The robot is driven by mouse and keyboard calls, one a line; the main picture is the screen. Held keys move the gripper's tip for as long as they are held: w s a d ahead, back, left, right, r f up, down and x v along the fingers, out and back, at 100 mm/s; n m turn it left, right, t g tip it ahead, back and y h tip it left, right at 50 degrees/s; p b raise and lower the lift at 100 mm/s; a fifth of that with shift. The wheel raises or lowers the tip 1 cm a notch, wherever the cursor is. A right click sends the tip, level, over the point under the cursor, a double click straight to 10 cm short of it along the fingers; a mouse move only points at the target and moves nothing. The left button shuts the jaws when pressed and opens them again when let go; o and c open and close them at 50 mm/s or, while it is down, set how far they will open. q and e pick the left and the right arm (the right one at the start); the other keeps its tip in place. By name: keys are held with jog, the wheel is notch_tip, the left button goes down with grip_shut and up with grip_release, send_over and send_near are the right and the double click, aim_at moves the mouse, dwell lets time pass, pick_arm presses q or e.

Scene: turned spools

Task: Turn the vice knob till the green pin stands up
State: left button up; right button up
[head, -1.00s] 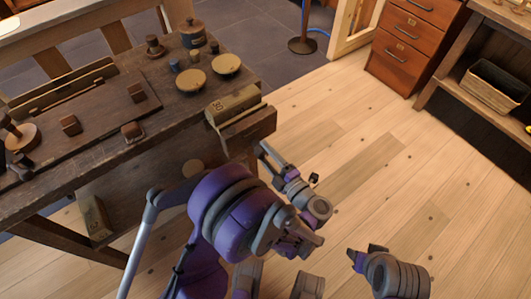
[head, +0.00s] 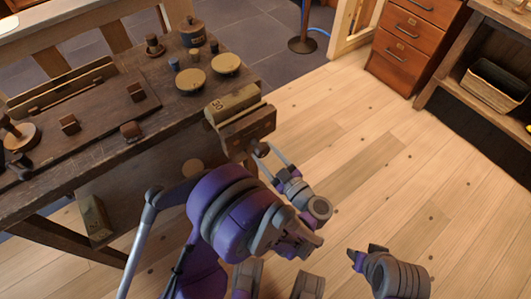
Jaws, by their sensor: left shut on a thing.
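The vice (head: 247,130) is a dark wooden jaw at the bench's right end. Its brown knob (head: 260,148) sits low on the jaw's outer side. My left gripper (head: 267,155) is shut on the knob, with its fingers around it. I cannot make out a green pin; it is hidden or too small to see. My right gripper (head: 365,254) is low over the floor at the right, away from the vice, and I cannot tell whether it is open.
A labelled wooden block (head: 232,102) lies beside the vice jaw. The bench (head: 165,115) carries two round tan discs (head: 191,80), a lidded pot (head: 192,32) and several small wooden pieces. Drawers (head: 413,40) stand at the back right. The floor to the right is clear.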

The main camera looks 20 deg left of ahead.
pick_arm(q)
jog(key=m, duration=0.4)
jog(key=shift+f+m, duration=0.1)
jog(key=shift+m, duration=0.2)
jog(key=m, duration=0.5)
jog(key=shift+s, duration=0.1)
jog(key=m, duration=0.5)
jog(key=shift+m, duration=3)
jog(key=o, duration=1.3)
jog(key=shift+d, duration=0.1)
jog(key=shift+c, duration=0.2)
jog(key=shift+o, duration=0.5)
jog(key=shift+r, duration=0.2)
